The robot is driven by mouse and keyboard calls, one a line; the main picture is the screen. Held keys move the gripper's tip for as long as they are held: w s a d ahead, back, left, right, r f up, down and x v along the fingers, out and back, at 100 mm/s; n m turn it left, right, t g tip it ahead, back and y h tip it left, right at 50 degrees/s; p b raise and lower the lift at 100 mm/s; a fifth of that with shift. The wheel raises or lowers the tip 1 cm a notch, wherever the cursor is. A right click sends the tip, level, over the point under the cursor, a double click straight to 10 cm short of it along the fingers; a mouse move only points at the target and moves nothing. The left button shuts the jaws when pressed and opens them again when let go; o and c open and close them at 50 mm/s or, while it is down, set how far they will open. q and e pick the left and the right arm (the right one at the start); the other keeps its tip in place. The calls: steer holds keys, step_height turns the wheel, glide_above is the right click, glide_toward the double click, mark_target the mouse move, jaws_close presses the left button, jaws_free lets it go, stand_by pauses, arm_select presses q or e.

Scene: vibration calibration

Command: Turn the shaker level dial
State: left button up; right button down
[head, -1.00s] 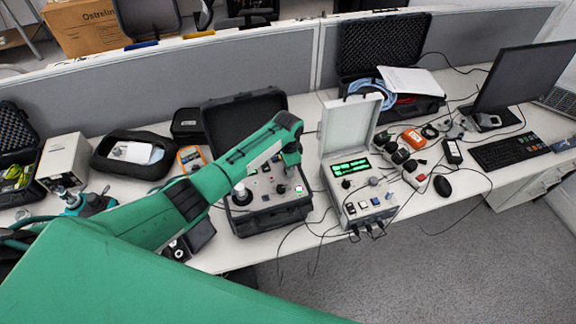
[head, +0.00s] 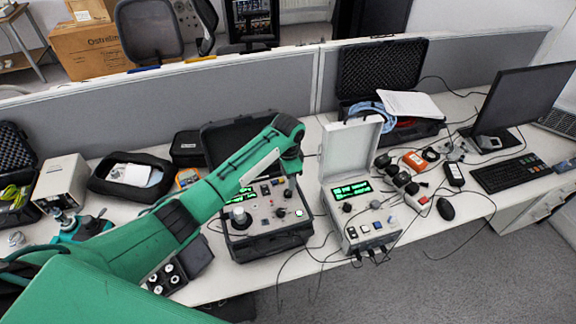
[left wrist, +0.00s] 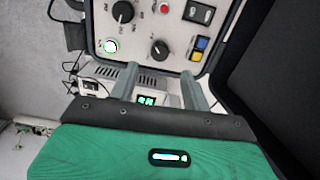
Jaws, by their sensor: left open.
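The shaker controller (head: 268,243) is an open black case with a light panel, a green display (head: 240,195), a white cylinder and black dials. One dial (head: 288,193) lies close below my left gripper (head: 291,172); its small tips are hard to make out in the head view. In the left wrist view, my open left gripper (left wrist: 158,82) has its two grey fingers apart and empty. A black dial (left wrist: 160,48) stands just beyond the gap between them, untouched. Another black dial (left wrist: 123,12) is farther up. Which one is the level dial cannot be read. My right gripper is not in view.
A grey instrument (head: 360,225) with a raised lid and green display stands to the right, cables hanging from its front. Near the lower dial are a lit round button (left wrist: 110,46) and blue and yellow buttons (left wrist: 200,47). The case lid (head: 240,140) rises behind the panel.

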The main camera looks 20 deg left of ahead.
arm_select(q)
step_height(320, 180, up, 7)
steer(key=b, duration=0.1)
steer(key=shift+b, duration=0.3)
